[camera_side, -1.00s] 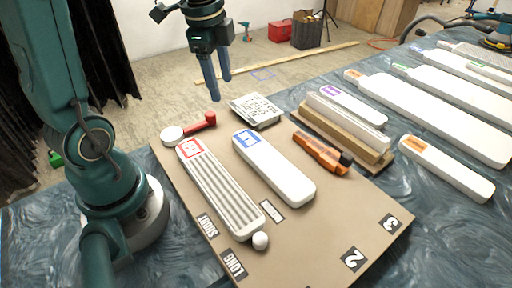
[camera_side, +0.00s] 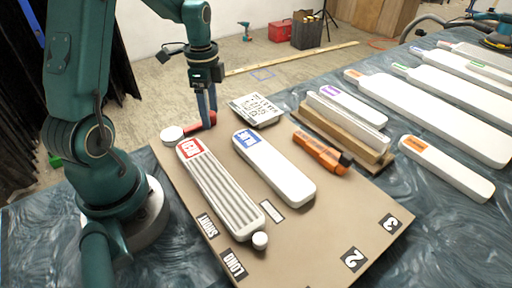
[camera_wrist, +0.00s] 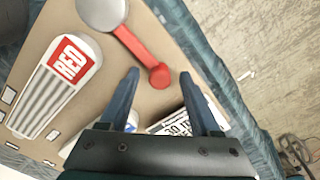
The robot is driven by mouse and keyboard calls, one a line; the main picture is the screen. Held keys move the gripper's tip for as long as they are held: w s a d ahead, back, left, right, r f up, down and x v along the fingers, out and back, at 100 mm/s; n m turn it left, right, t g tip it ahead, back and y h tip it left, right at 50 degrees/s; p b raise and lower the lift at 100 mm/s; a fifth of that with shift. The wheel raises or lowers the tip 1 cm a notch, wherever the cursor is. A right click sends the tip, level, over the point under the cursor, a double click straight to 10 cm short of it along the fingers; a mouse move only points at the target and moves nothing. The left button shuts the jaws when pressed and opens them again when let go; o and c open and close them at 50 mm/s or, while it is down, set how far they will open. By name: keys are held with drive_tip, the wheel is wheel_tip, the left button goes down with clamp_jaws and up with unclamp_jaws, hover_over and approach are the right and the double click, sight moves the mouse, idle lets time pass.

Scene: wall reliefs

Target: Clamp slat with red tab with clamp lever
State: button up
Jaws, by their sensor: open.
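The slat with the red tab (camera_side: 222,190) is white and ribbed and lies on the brown board, its red "RED" label at the far end. It also shows in the wrist view (camera_wrist: 43,97). The clamp lever (camera_wrist: 142,54) is a red bar with a round knob, joined to a white-grey round pivot (camera_side: 172,135) beyond the slat's labelled end. The lever points right, away from the slat. My gripper (camera_side: 207,124) is open, fingers pointing down at the lever's knob end. In the wrist view the knob (camera_wrist: 160,76) lies between and just beyond the fingertips; contact cannot be told.
A white slat with a blue tab (camera_side: 275,170) lies beside the ribbed slat. A printed card (camera_side: 256,110), an orange marker (camera_side: 321,153) and a wooden holder with a purple-tabbed slat (camera_side: 345,108) are to the right. More slats lie on the marbled table.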

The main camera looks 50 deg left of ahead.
clamp_jaws()
drive_tip(key=shift+a+r, duration=0.1)
idle(1.2)
